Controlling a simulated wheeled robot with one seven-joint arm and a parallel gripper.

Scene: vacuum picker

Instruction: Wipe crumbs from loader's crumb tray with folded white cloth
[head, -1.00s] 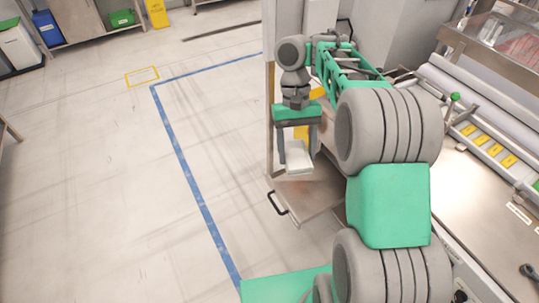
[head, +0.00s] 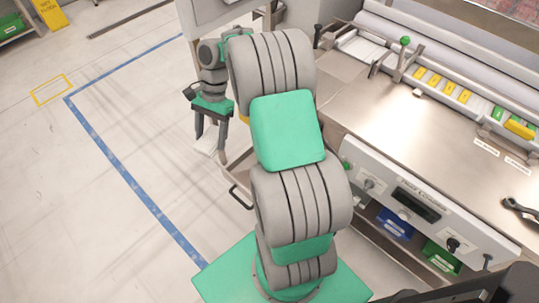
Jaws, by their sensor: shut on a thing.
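My gripper (head: 209,143) is shut on the folded white cloth (head: 206,147), which hangs low between its fingers. The cloth appears over the pale floor, just left of the loader's crumb tray (head: 236,169). The tray is a pulled-out metal drawer with a dark handle (head: 240,198) at its front left. My arm covers most of the tray, so I cannot see crumbs on it. The cloth and tray appear apart, but the height of the cloth is hard to tell.
The loader's steel worktop (head: 430,135) fills the right, with a control panel (head: 405,200) on its front. Blue (head: 395,224) and green (head: 441,257) bins sit below. Open floor with a blue line (head: 130,180) lies left.

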